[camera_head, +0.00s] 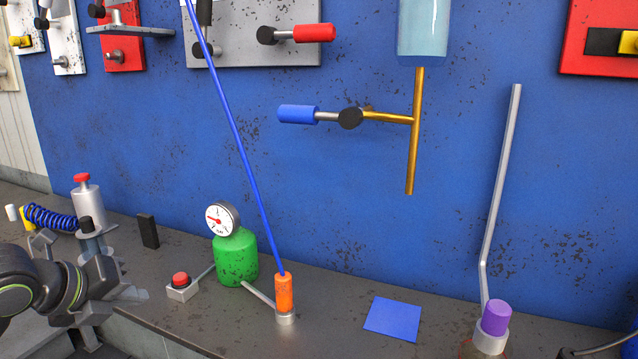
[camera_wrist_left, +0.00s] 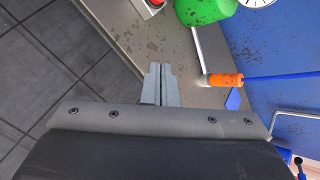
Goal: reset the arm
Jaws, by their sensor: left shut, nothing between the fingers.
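My left gripper (camera_head: 138,294) is at the lower left of the head view, near the front edge of the grey bench (camera_head: 220,322). In the left wrist view its two fingers (camera_wrist_left: 160,72) lie together with nothing between them. The fingers are left of the button box and apart from it in the head view. My right gripper is in neither view.
A red-button box (camera_head: 182,288), a green tank (camera_head: 236,257) with a gauge and an orange cylinder (camera_head: 284,294) with a blue rod stand on the bench. A blue square (camera_head: 393,318) lies right of them. A purple-capped container (camera_head: 495,318) stands farther right. Brass pipe (camera_head: 414,150) hangs above.

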